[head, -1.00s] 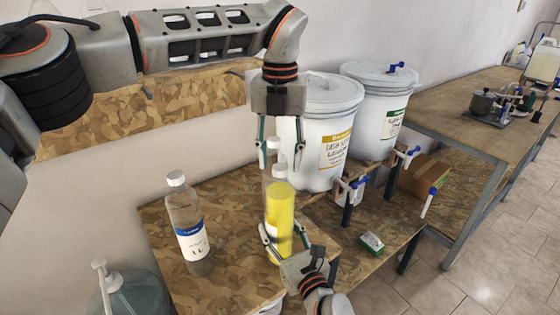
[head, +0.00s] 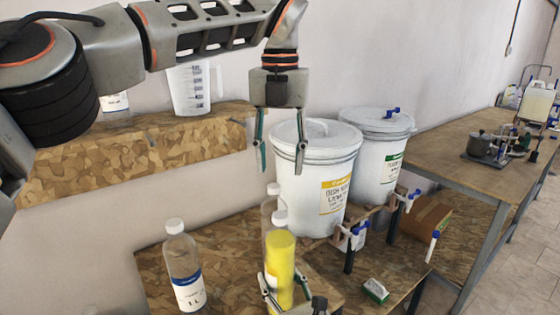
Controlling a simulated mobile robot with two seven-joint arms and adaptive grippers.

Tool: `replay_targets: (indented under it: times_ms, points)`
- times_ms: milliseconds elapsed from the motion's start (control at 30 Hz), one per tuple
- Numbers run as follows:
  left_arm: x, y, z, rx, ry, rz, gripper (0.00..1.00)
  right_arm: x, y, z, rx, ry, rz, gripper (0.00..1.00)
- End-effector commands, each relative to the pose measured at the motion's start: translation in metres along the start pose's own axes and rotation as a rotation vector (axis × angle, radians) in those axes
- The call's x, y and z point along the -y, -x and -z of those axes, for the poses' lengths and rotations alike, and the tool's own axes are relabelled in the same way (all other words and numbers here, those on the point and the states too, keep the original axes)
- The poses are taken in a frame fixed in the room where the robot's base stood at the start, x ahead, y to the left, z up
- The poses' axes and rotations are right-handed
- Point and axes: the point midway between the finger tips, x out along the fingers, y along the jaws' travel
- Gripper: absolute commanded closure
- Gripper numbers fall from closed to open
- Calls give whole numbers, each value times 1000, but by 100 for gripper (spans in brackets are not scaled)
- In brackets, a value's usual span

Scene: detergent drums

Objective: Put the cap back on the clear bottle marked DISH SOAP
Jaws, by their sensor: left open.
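A clear bottle of yellow liquid (head: 280,265) stands upright on the wooden bench at the bottom middle. A white cap (head: 279,217) sits on its neck. Any DISH SOAP marking on it is not readable from here. My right gripper (head: 284,292) is low at this bottle, its fingers on either side of the body; its wrist is partly cut off by the lower edge. My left gripper (head: 280,170) points down above the bottle, open and empty, with its fingertips clear of the cap.
Another clear capped bottle (head: 269,212) stands just behind the yellow one. A capped 1 L bottle (head: 183,268) stands to the left on the bench (head: 220,255). Two white drums (head: 313,180) (head: 382,160) stand behind to the right. A shelf (head: 130,155) holds a measuring jug (head: 190,90).

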Motion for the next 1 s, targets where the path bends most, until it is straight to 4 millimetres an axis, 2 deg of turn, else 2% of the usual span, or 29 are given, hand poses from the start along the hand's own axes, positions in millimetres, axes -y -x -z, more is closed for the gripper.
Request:
replay_targets:
  times_ms: [33,67,467,567,1000]
  points:
    - [0,0,0,0,0,0,58,0,0,0,-1,0,0,35]
    - [0,0,0,0,0,0,58,0,0,0,-1,0,0,31]
    - [0,0,0,0,0,0,58,0,4,1,-1,1,0,31]
    - [0,0,0,0,0,0,58,0,15,1,-2,1,-1,31]
    - [0,0,0,0,0,0,58,0,98,1,-3,0,0,31]
